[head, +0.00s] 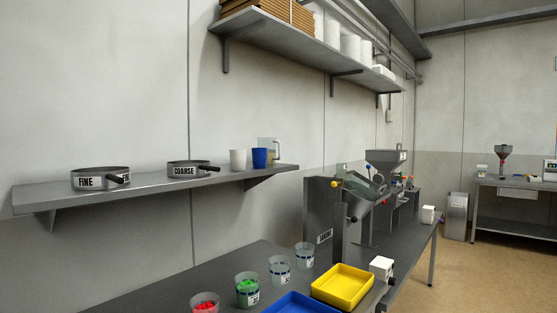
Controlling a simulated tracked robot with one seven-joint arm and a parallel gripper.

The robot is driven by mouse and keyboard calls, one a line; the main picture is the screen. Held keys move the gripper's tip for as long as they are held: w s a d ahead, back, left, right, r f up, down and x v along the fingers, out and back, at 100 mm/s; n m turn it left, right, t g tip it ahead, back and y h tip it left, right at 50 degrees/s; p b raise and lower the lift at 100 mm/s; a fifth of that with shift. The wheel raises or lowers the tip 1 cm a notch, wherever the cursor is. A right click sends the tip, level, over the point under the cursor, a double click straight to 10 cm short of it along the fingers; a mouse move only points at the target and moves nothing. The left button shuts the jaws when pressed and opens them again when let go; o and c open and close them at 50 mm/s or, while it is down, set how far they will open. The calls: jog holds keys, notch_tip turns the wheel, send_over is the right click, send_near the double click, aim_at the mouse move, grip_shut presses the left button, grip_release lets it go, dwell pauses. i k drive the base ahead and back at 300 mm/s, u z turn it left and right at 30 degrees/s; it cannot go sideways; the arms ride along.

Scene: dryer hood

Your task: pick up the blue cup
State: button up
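The blue cup (259,158) stands upright on the wall shelf (225,176), near the shelf's right end. A white cup (238,159) stands just left of it. A clear jug (269,149) stands behind it and to its right, partly hidden by the blue cup. My gripper is not in view.
Two sieves, labelled FINE (93,180) and COARSE (188,169), sit left of the cups on the shelf. Below is a bench (218,278) with several clear beakers, a yellow tray (343,286), a blue tray (291,304) and machines. A higher shelf (300,45) hangs above.

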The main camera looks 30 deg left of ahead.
aim_at(259, 155)
jog(key=u, duration=0.4)
jog(key=i, duration=1.2)
jog(key=u, duration=0.7)
jog(key=i, duration=0.5)
jog(key=u, duration=0.3)
jog(key=k, duration=0.9)
jog(key=u, duration=0.15)
jog(key=i, duration=0.9)
jog(key=z, duration=0.05)
